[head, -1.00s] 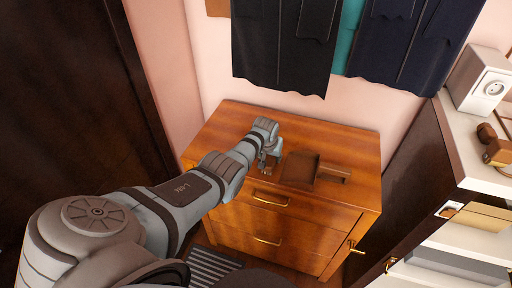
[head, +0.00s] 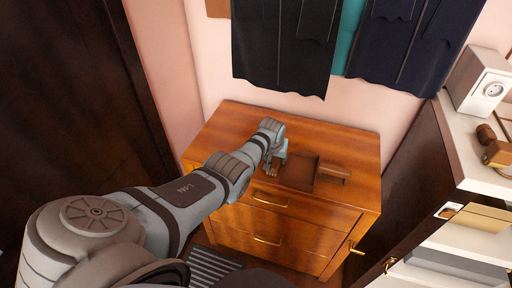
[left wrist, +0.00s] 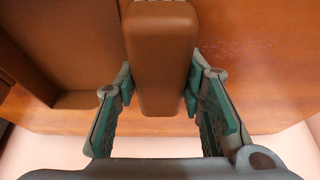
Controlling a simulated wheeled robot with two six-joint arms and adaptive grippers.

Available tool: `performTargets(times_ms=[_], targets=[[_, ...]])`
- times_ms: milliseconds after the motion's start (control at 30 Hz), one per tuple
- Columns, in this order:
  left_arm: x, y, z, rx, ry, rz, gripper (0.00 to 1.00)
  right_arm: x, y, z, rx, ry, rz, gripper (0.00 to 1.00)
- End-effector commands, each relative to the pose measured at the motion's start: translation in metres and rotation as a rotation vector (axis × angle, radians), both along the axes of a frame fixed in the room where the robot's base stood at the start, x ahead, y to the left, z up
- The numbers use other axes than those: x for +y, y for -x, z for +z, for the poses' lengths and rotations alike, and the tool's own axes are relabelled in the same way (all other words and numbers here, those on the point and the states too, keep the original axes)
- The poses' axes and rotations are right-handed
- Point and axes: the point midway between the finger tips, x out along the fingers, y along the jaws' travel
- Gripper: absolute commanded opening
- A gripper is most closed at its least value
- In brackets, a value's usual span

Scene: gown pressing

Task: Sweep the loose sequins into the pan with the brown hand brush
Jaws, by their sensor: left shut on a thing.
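My left gripper (left wrist: 162,92) is shut on the brown hand brush (left wrist: 160,60), its green pads on either side of the brush's block. In the head view the left gripper (head: 272,166) is low over the top of the wooden chest, just left of the pan. The brown pan (head: 299,172) lies on the chest top with its handle pointing right. Part of the pan (left wrist: 60,55) also shows at the left of the left wrist view. Faint small specks that look like the sequins (left wrist: 225,47) lie on the wood right of the brush. My right gripper is out of view.
The wooden chest (head: 350,145) has bare top behind and right of the pan. Dark garments (head: 283,45) hang on the wall above it. A white counter (head: 465,150) with a pale box (head: 478,80) stands at the right.

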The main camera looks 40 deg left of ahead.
Motion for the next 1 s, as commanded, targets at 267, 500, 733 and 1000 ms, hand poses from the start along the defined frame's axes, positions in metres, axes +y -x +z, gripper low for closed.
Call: performTargets(times_ms=[267, 500, 733, 1000], targets=[[0.001, -0.001, 0.015, -0.002, -0.001, 0.0, 0.05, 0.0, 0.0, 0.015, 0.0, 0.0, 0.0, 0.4], [0.012, 0.003, 0.016, -0.002, -0.002, 0.002, 0.05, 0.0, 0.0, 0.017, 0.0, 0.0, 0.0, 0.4], [0.045, 0.015, 0.015, -0.001, -0.002, 0.002, 0.05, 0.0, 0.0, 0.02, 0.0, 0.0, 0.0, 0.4], [0.083, 0.028, 0.014, -0.002, -0.003, 0.003, 0.05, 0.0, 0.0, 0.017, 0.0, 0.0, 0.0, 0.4]])
